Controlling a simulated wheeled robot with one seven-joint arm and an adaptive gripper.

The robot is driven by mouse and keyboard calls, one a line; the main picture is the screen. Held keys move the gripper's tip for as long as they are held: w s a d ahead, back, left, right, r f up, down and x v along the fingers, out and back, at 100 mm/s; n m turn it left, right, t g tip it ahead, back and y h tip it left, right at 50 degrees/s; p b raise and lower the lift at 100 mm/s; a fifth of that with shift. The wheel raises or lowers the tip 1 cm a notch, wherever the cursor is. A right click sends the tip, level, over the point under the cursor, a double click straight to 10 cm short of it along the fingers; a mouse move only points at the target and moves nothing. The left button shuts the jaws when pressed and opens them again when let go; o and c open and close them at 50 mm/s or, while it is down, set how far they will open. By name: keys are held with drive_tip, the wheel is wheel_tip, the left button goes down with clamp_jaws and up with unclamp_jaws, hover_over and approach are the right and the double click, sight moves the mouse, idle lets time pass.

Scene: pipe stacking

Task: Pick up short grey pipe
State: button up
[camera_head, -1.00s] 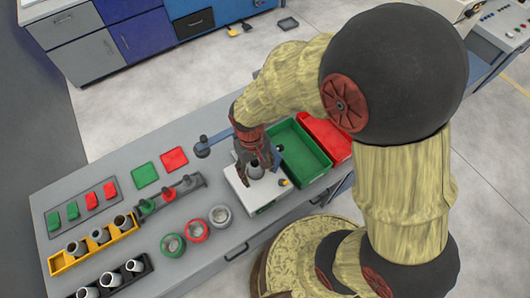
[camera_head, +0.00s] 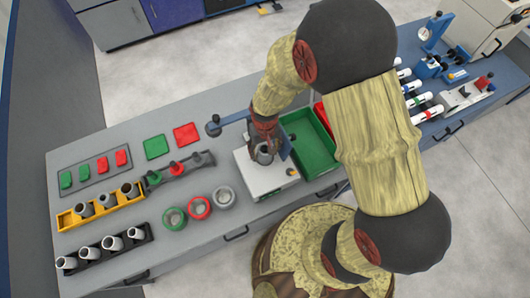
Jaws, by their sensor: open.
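A grey pipe (camera_head: 265,156) stands upright on the white device (camera_head: 254,181) near the middle of the table. My gripper (camera_head: 264,148) is directly over the device, with its open fingers at the pipe. Whether they touch it I cannot tell. More grey pipes (camera_head: 106,200) stand in the yellow rack (camera_head: 70,222) at the left. Several grey pipes (camera_head: 111,243) also sit in the black rack (camera_head: 98,260) in front of it. The far side of the pipe at my gripper is hidden.
A green bin (camera_head: 311,160) stands right of the device, with a red bin (camera_head: 320,115) partly hidden by my arm. Flat green and red squares (camera_head: 156,147) lie farther back.

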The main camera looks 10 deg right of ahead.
drive_tip(key=shift+f, duration=0.75)
drive_tip(key=shift+c, duration=0.5)
drive_tip(key=c, duration=1.3)
drive_tip(key=shift+r, duration=0.15)
drive_tip(key=shift+r, duration=0.55)
drive_tip(key=s+r+p, duration=0.1)
drive_tip(key=s+r, duration=1)
drive_tip(key=s, duration=0.3)
drive_tip(key=shift+a+r+p, duration=0.3)
drive_tip(key=shift+r, duration=0.05)
